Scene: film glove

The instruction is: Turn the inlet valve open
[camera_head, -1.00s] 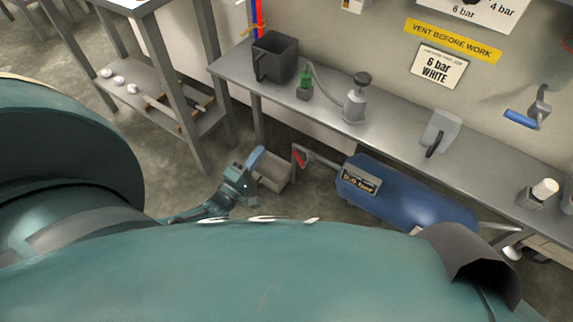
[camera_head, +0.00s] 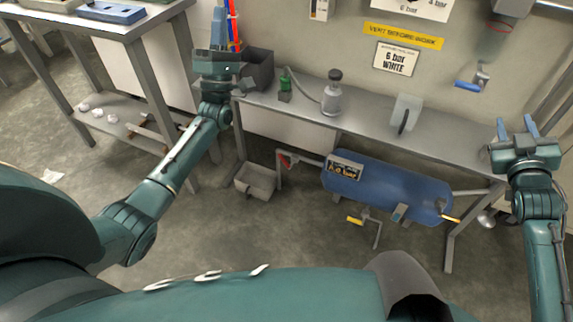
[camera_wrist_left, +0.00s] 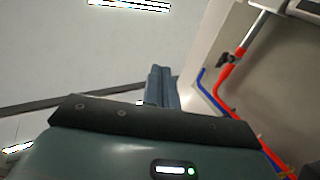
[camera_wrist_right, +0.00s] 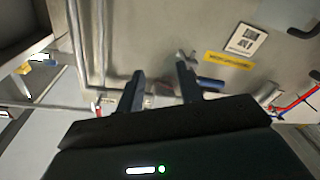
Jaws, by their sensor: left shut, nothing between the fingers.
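No label in view names the inlet valve. A blue lever handle (camera_head: 468,86) sits on a wall fitting at the right. It also shows in the right wrist view (camera_wrist_right: 210,85), beyond the fingers. A red-handled valve (camera_head: 285,160) is on the pipe at the left end of the blue tank (camera_head: 385,190). My left gripper (camera_head: 218,28) is raised in front of the wall, its fingers together and empty; the left wrist view shows them closed (camera_wrist_left: 162,85). My right gripper (camera_head: 514,128) is below and right of the blue lever, apart from it, its fingers spread with nothing between (camera_wrist_right: 160,82).
A steel bench (camera_head: 310,115) along the wall carries a dark bin (camera_head: 258,70), a green-topped bottle (camera_head: 285,85) and a grey canister (camera_head: 332,95). Yellow handles (camera_head: 355,221) show near the tank. A crate (camera_head: 256,181) stands on the floor. The floor in front is clear.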

